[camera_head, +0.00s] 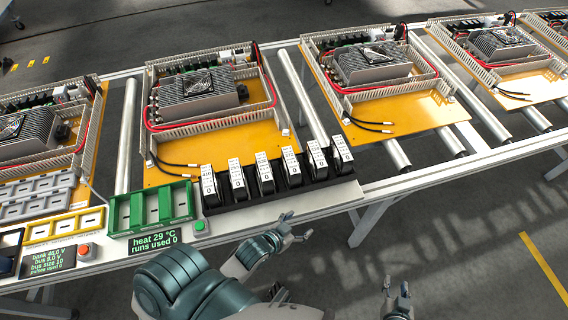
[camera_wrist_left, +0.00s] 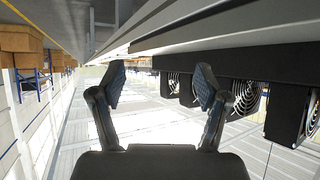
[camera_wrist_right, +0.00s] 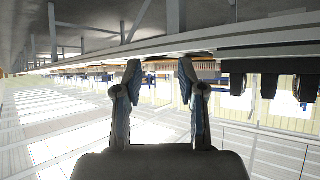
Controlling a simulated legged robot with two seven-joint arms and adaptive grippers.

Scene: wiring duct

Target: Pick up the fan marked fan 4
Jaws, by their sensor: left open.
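Several black fans with white labels stand upright side by side in a dark rack (camera_head: 280,198) at the bench's front edge. The labels are too small to read, so I cannot tell which is fan 4. The leftmost fan (camera_head: 210,187), a middle fan (camera_head: 291,169) and the rightmost fan (camera_head: 342,156) all show. My left gripper (camera_head: 296,227) is open and empty, in front of the rack and apart from it. In the left wrist view, round fan grilles (camera_wrist_left: 245,97) show behind its right finger. My right gripper (camera_head: 396,287) is open and empty, farther right, away from the bench.
A green tray (camera_head: 152,210) stands left of the rack, with a heat display (camera_head: 153,241) below it. Yellow and grey holders lie farther left. Orange boards (camera_head: 180,137) with wiring ducts and heat sinks sit on the roller conveyor behind. The floor in front is clear.

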